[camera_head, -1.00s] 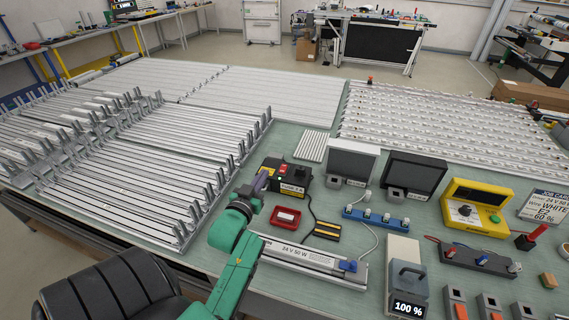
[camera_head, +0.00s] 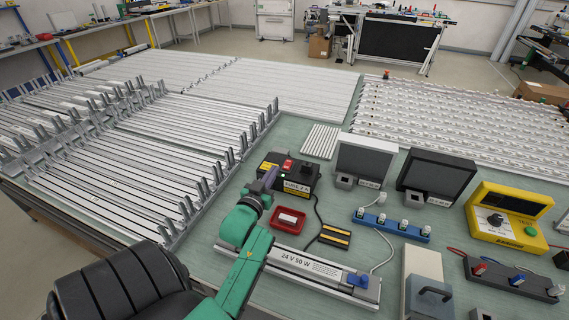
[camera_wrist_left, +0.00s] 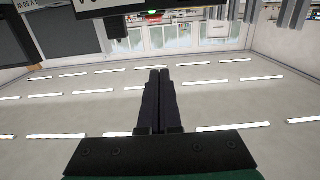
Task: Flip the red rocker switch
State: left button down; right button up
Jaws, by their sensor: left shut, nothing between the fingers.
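The red rocker switch (camera_head: 288,164) sits on top of a black power box (camera_head: 306,184) labelled "FUSE 2 A", right of centre in the head view. A small green spot shows on the box near the switch. My left gripper (camera_head: 271,174) is at the box's left front side, close to the switch; whether it touches the box I cannot tell. In the left wrist view its two dark fingers (camera_wrist_left: 160,73) are together with nothing between them. The switch is not seen in that view. My right gripper is not in view.
A red tray (camera_head: 287,220) and a lamp bar labelled "24 V 50 W" (camera_head: 310,266) lie in front of the box. Grey (camera_head: 364,158) and black (camera_head: 436,176) screens stand to its right. Racks of metal strips (camera_head: 130,170) fill the left.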

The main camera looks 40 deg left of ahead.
pick_arm(q)
jog(key=p, duration=0.2)
send_over(285, 168)
jog(key=shift+s, duration=0.25)
jog(key=f, duration=0.3)
jog(key=shift+w+f, duration=0.15)
jog(key=shift+w, duration=0.05)
jog(key=shift+f, duration=0.55)
